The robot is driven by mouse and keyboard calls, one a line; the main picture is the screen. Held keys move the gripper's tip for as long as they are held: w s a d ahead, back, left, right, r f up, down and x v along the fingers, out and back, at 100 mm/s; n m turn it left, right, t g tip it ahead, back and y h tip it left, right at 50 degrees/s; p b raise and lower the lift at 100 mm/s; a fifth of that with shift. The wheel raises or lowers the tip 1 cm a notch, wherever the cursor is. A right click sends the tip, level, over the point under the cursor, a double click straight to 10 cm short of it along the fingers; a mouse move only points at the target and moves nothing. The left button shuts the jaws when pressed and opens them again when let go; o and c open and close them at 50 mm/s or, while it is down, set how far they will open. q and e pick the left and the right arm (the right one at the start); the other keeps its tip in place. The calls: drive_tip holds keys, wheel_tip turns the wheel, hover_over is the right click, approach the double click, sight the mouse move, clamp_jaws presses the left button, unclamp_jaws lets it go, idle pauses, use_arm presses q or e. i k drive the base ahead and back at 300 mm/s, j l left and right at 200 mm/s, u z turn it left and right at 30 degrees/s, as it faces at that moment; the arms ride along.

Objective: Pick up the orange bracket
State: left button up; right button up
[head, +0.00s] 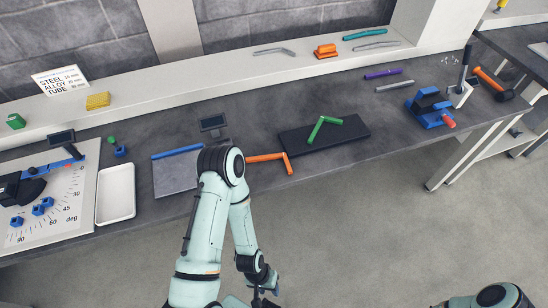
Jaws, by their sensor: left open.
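The orange bracket (268,158) is a thin bent strip lying on the dark workbench near its front edge, just right of my left arm's elbow. Its short leg points toward the front edge. My left elbow may hide part of its left end. My left gripper (264,301) hangs low at the bottom edge of the head view, in front of the bench and well apart from the bracket. It is open and partly cut off by the frame. Only a piece of my right arm shows at the bottom right; its gripper is out of view.
A green bent strip (320,130) lies on a black mat (353,127) right of the bracket. A blue strip (178,151) lies on a grey plate to the left. A white tray (116,194) and an angle board (60,215) are farther left. A blue clamp tool (428,108) stands right.

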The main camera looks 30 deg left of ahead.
sight(265, 158)
drive_tip(key=u, duration=1.95)
drive_tip(key=l+u, duration=0.2)
drive_tip(key=k+l+u, duration=0.2)
drive_tip(key=l, duration=0.2)
drive_tip(key=l+u, duration=0.2)
drive_tip(key=k+l, duration=0.05)
drive_tip(key=l, duration=0.05)
